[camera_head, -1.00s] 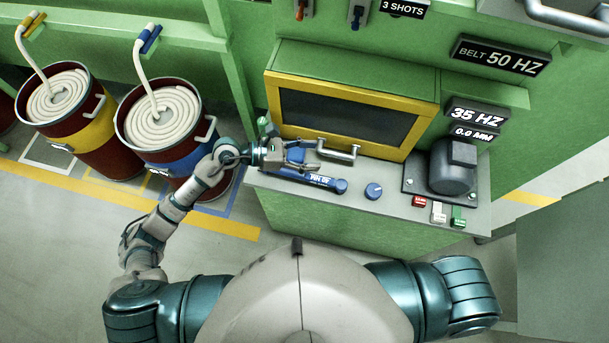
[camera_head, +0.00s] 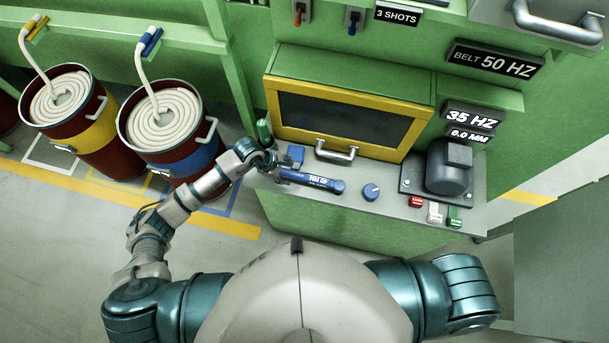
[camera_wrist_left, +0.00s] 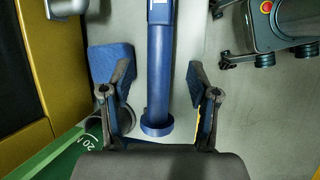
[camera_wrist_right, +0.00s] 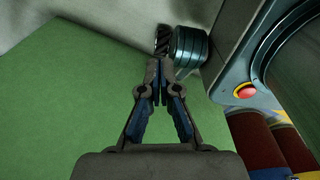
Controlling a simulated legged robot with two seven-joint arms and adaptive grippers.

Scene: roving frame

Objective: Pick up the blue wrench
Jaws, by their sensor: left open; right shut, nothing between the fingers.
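The blue wrench (camera_head: 318,181) lies on the grey bench top, its dark-blue handle pointing right with a white label. My left gripper (camera_head: 282,163) is at its left end, low over the bench. In the left wrist view, the blue bar of the wrench (camera_wrist_left: 159,80) runs between the spread fingers of the open left gripper (camera_wrist_left: 153,72), with a gap visible to each finger. Its left end is partly hidden by the gripper in the head view. My right gripper (camera_wrist_right: 157,72) is shut and empty in the right wrist view, and it is hidden in the head view.
A yellow-framed window with a metal handle (camera_head: 336,153) stands behind the wrench. A blue knob (camera_head: 371,192) and a motor (camera_head: 449,167) are to the right.

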